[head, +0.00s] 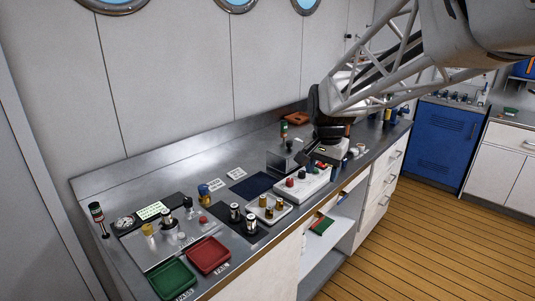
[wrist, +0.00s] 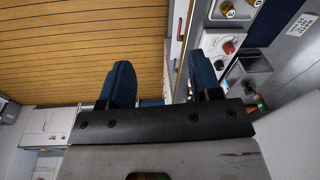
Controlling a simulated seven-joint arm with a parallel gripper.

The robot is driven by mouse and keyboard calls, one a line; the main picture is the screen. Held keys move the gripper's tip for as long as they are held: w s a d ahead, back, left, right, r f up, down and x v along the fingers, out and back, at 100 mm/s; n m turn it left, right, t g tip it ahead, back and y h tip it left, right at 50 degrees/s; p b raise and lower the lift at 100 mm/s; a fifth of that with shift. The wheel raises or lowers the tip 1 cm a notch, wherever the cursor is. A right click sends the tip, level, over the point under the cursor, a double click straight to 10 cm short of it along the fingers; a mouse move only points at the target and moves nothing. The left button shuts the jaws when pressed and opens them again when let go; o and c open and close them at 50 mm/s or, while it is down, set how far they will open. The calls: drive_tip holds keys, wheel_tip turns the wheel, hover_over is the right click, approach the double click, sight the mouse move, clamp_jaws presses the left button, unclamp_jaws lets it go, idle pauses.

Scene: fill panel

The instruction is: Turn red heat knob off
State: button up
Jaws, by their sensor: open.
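A red knob (head: 290,183) sits on a white box-shaped panel (head: 312,186) on the steel counter in the head view. In the wrist view a red knob (wrist: 229,47) shows on a white panel, to the right of the right-hand finger. My gripper (wrist: 161,62) has two blue fingers held wide apart with nothing between them. It is apart from the red knob. In the head view my arm reaches in from the upper right over the counter's right part, and the fingers cannot be made out there.
A grey metal box (head: 287,160) stands behind the white panel. A tray of brass-topped parts (head: 268,209), a green tray (head: 174,279) and a red tray (head: 208,255) lie to the left. Wooden floor (wrist: 80,50) lies beyond the counter edge.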

drive_tip(key=w+a+f+m, duration=0.1)
drive_tip(key=w+f+m, duration=0.15)
drive_tip(key=w, duration=0.55)
drive_tip(key=w+a+f+m, duration=0.1)
drive_tip(key=w+f, duration=0.2)
drive_tip(key=w, duration=0.5)
drive_tip(key=m+g, duration=0.1)
drive_tip(key=m, duration=0.2)
hover_over(290, 180)
wheel_tip(290, 180, down, 8)
drive_tip(key=shift+w+r, duration=0.1)
drive_tip(key=shift+w, duration=0.05)
drive_tip(key=shift+f, duration=3.9)
drive_tip(key=c, duration=0.9)
